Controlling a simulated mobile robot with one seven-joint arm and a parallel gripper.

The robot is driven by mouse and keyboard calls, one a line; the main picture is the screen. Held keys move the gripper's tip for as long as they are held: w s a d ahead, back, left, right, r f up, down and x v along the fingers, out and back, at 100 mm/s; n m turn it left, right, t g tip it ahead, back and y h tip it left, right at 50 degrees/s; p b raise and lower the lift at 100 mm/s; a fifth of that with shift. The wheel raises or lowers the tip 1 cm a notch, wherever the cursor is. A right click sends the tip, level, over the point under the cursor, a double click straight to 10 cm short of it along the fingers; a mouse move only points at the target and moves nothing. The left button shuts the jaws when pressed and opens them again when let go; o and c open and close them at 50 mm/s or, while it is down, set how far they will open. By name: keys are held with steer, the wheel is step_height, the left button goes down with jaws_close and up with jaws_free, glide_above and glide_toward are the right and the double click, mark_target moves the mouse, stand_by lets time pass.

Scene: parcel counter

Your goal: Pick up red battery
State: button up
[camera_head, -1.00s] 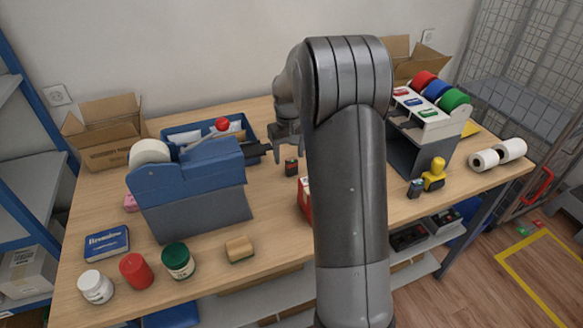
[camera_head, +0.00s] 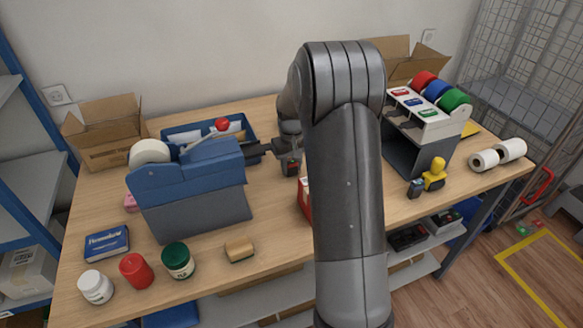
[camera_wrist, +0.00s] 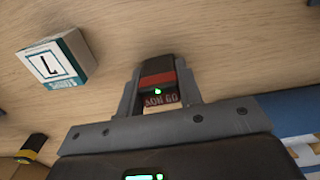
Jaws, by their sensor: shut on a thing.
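The red battery is a small black block with a red band. It shows between the fingers of my gripper in the wrist view, as the red battery (camera_wrist: 157,78), and in the head view as the red battery (camera_head: 291,168). My gripper (camera_wrist: 157,95) is shut on it, with one finger on each side; in the head view my gripper (camera_head: 289,158) reaches down over the battery from above. The wrist view does not clearly show whether the battery touches the table.
A blue tape machine (camera_head: 190,185) stands close left of my gripper, its black arm near it. A red and white box (camera_head: 304,196) is partly hidden behind my arm. A blue tray (camera_head: 180,134) lies behind. Free tabletop (camera_head: 272,215) lies in front.

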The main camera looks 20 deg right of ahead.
steer(key=c, duration=0.4)
steer(key=shift+r, duration=0.15)
